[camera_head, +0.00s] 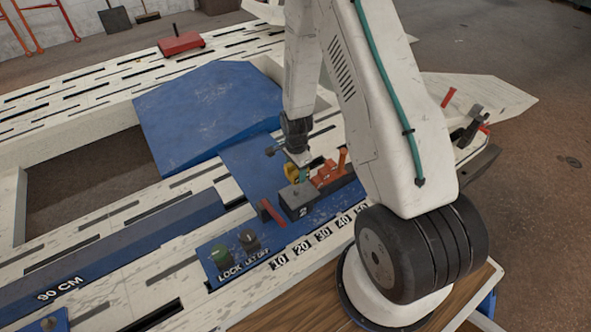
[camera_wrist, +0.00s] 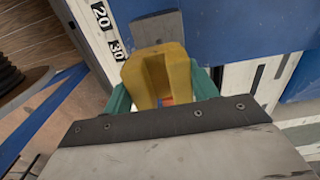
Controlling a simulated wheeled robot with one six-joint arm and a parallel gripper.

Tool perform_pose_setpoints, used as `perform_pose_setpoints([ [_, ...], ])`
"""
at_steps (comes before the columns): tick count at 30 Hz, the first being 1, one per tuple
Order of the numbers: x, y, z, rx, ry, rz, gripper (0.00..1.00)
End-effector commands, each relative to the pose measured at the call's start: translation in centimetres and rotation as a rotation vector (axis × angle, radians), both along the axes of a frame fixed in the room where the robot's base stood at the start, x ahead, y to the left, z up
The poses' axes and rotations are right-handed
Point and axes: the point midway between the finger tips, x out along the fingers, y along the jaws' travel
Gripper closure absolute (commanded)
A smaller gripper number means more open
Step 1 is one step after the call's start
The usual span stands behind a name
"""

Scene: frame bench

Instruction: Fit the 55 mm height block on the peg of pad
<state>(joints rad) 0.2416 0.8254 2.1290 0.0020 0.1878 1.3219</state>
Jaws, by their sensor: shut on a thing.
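My gripper (camera_head: 296,160) hangs over the blue plate of the bench, behind a grey block. It is shut on a yellow block (camera_head: 291,173). In the wrist view the yellow block (camera_wrist: 151,58) sits between the two teal fingers of my gripper (camera_wrist: 162,88). The marking on the yellow block cannot be read. The grey block (camera_head: 296,197) has a dark front with a pale mark. A grey square surface (camera_wrist: 159,27) shows just beyond the yellow block in the wrist view. I cannot make out for certain which part is the pad's peg.
An orange-red clamp (camera_head: 327,174) stands close to the right of the yellow block. A red bar (camera_head: 271,213) lies left of the grey block. Green and dark knobs (camera_head: 220,255) stand at the plate's front left, near the number scale (camera_head: 302,247). A blue ramp (camera_head: 208,112) lies behind.

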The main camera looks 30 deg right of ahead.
Motion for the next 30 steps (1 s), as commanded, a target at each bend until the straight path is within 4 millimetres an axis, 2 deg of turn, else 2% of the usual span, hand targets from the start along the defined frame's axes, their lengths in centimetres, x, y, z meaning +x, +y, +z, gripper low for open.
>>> perform_pose_setpoints([
  [14, 0.0, 0.4, 0.0, 0.001, -0.002, -0.01, 0.87],
  [30, 0.0, 0.4, -4.5, 0.001, -0.001, -0.009, 0.87],
])
